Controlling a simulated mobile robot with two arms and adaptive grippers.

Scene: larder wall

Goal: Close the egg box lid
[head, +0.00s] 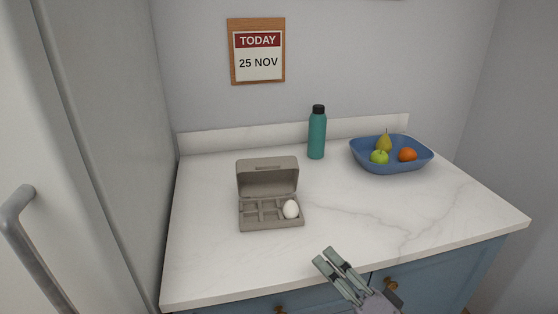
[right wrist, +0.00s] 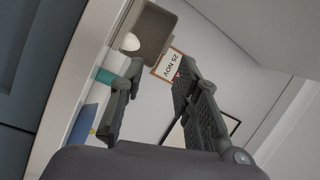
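A grey-brown egg box (head: 269,215) stands on the white marble counter, left of the middle. Its lid (head: 267,177) is open and stands up at the back. One white egg (head: 291,209) sits in the right part of the base; the other cups that show look empty. My right gripper (head: 331,256) is in front of the counter's front edge, apart from the box, with its two fingers spread and nothing between them. In the right wrist view the fingers (right wrist: 160,85) are apart, with the egg box (right wrist: 150,30) and egg (right wrist: 130,42) beyond them. My left gripper is not in view.
A teal bottle (head: 317,135) stands behind and right of the box. A blue bowl (head: 391,157) with a pear, a green apple and an orange fruit is at the back right. The counter (head: 370,215) is clear right of the box. A fridge-like door with a handle (head: 30,245) is at the left.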

